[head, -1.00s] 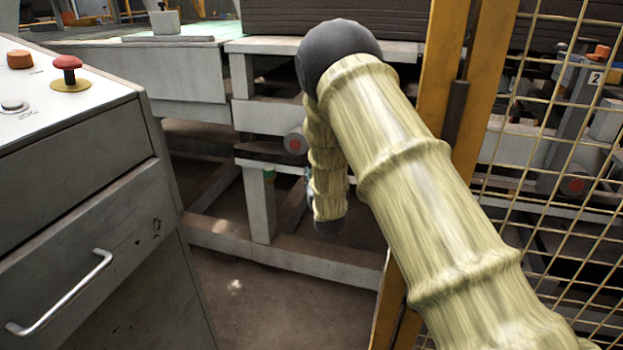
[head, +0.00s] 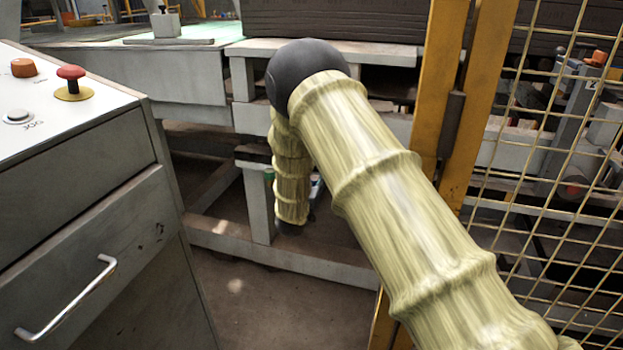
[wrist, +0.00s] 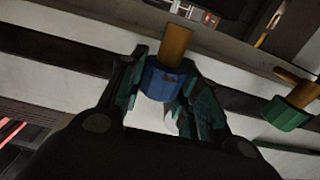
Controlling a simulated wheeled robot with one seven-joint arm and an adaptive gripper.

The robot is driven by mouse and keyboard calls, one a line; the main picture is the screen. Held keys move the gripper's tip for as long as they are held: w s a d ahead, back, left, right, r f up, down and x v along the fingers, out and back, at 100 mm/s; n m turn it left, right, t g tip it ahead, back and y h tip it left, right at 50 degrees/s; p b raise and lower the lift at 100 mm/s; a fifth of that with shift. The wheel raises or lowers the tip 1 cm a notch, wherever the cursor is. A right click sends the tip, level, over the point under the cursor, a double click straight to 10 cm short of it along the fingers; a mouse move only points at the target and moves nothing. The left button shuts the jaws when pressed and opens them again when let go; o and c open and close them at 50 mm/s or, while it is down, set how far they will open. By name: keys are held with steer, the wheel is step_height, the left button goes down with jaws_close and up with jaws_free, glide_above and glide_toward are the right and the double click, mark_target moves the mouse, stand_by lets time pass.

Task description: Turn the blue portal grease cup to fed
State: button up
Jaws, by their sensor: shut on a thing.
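The blue grease cup (wrist: 160,83) sits between the two fingers of my gripper (wrist: 158,100) in the wrist view, with a brass stem (wrist: 176,45) rising from it. The fingers are shut on the cup, one on each side. A green cup (wrist: 287,112) with its own brass stem is to the right, apart from the gripper. In the head view my arm's yellowish sleeve hides the gripper and the blue cup. A bit of green (head: 268,174) shows on the frame leg beside the sleeve.
A grey control cabinet (head: 95,215) with a red mushroom button (head: 71,78) stands at left. A yellow post (head: 460,130) and wire mesh guard (head: 545,190) stand at right, close to my arm. Pale machine beams (head: 255,205) lie behind the arm; open floor shows between.

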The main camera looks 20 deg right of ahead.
steer(key=m+g+h+p, duration=0.1)
steer(key=m+g+h, duration=0.3)
steer(key=shift+w+a+r+h, duration=0.1)
steer(key=shift+h, duration=0.2)
steer(key=m+g+h, duration=0.1)
steer(key=m+g, duration=0.1)
steer(key=g, duration=0.1)
steer(key=m+g+h, duration=0.1)
steer(key=g, duration=0.1)
steer(key=shift+m+g+h, duration=0.3)
steer(key=shift+m+g, duration=0.1)
steer(key=m+g+b, duration=0.1)
steer(key=m+g, duration=0.1)
steer(key=m+g+b, duration=0.1)
steer(key=g, duration=0.2)
steer(key=shift+m+g+h, duration=0.3)
steer(key=shift+m+h, duration=0.1)
steer(key=shift+m+g+b, duration=0.6)
steer(key=shift+g+b, duration=0.1)
steer(key=shift+g, duration=0.4)
steer(key=shift+r+m+g, duration=0.1)
steer(key=shift+m+g, duration=0.2)
steer(key=shift+g, duration=0.1)
steer(key=o, duration=1)
steer(key=shift+a, duration=0.1)
